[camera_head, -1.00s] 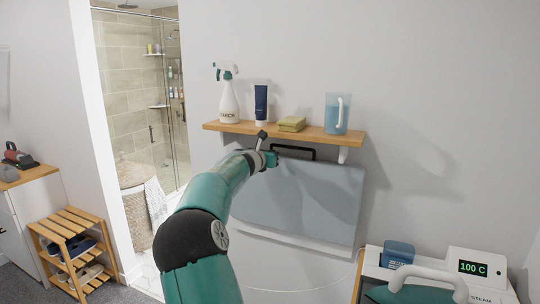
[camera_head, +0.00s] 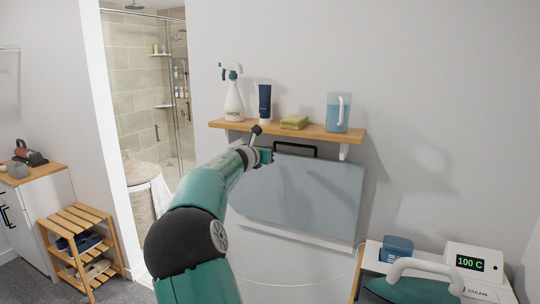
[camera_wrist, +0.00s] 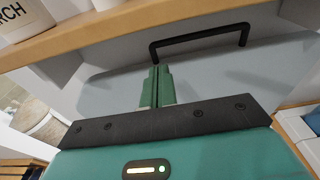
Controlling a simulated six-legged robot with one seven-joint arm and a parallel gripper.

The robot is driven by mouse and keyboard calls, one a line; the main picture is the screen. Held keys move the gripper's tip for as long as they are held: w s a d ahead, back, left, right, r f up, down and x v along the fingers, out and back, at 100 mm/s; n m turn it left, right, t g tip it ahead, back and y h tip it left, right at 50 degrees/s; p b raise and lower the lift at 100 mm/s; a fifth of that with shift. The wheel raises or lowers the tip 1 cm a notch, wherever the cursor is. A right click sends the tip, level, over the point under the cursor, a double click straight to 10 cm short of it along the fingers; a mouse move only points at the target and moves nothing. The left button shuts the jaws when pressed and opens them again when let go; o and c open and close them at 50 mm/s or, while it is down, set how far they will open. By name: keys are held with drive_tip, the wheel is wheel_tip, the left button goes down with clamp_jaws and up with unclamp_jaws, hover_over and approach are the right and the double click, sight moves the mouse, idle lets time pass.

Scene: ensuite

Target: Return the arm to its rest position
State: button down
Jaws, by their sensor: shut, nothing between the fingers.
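My gripper (camera_head: 267,156) is at the end of my teal arm, just below the wooden wall shelf and in front of the upper left part of the grey-blue board (camera_head: 310,195). In the wrist view its two green fingers (camera_wrist: 157,85) are together with nothing between them. They point towards the board, below and left of its black handle (camera_wrist: 200,37). I cannot tell whether the fingertips touch the board. The arm is stretched out forward from the bottom of the head view.
The wooden shelf (camera_head: 225,126) close above holds a spray bottle (camera_head: 234,100), a dark tube (camera_head: 264,103), sponges (camera_head: 294,122) and a blue jug (camera_head: 338,113). A steam iron (camera_head: 415,284) stands lower right. A slatted rack (camera_head: 77,216) and a doorway are at left.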

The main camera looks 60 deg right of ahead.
drive_tip(key=a+r, duration=0.4)
drive_tip(key=shift+s+a+r, duration=0.15)
drive_tip(key=shift+s+a, duration=0.1)
drive_tip(key=shift+s, duration=0.05)
drive_tip(key=s+a+f+m+t+y, duration=0.1)
drive_tip(key=s+a+f+m+y, duration=0.25)
drive_tip(key=a, duration=0.75)
drive_tip(key=a+f+m+t+y, duration=0.1)
drive_tip(key=a+f+m+y, duration=0.4)
drive_tip(key=a, duration=0.6)
drive_tip(key=s+a+f+m+t+y, duration=0.15)
drive_tip(key=a+m, duration=0.35)
drive_tip(key=a, duration=0.6)
drive_tip(key=s+a+f+m+y, duration=0.2)
drive_tip(key=s+a+f, duration=0.1)
drive_tip(key=a, duration=0.5)
drive_tip(key=s+a+f+m+y, duration=0.2)
drive_tip(key=s+a, duration=0.3)
drive_tip(key=a, duration=0.4)
drive_tip(key=s+a+f+m+y, duration=0.2)
drive_tip(key=s+a+f, duration=0.2)
drive_tip(key=a, duration=0.4)
drive_tip(key=shift+s+a+f, duration=0.2)
drive_tip(key=shift+s+a, duration=0.2)
drive_tip(key=shift+s, duration=0.2)
